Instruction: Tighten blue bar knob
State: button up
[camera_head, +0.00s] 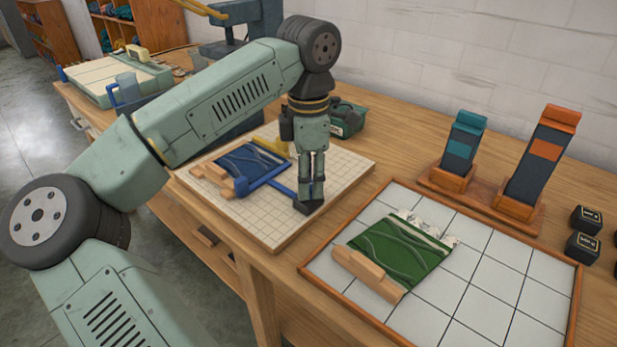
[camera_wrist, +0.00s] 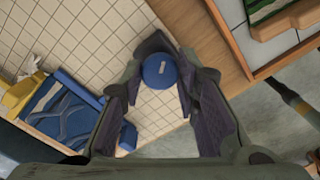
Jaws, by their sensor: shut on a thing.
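The blue bar (camera_head: 264,181) lies across the near side of a blue patterned piece (camera_head: 252,158) on the gridded cream board (camera_head: 272,232). In the wrist view, the round blue knob (camera_wrist: 159,71) with a pale mark on its top sits between my fingers. My gripper (camera_head: 309,203) points straight down at the bar's right end and is shut on the knob. In the head view the fingers hide most of the knob. The blue piece also shows at the left of the wrist view (camera_wrist: 62,112).
A yellow bar (camera_head: 270,147) lies at the far side of the blue piece. A wood-framed tiled tray (camera_head: 475,285) with a green piece (camera_head: 400,248) lies to the right. Teal (camera_head: 463,140) and orange (camera_head: 543,150) tools stand in wooden holders behind. A green box (camera_head: 347,119) is behind my gripper.

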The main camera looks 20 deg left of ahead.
jog(key=shift+m, duration=0.3)
dwell(0.4)
jog(key=o, duration=1.2)
notch_tip(320, 180, up, 12)
jog(key=shift+r, duration=0.1)
jog(key=shift+d, duration=0.1)
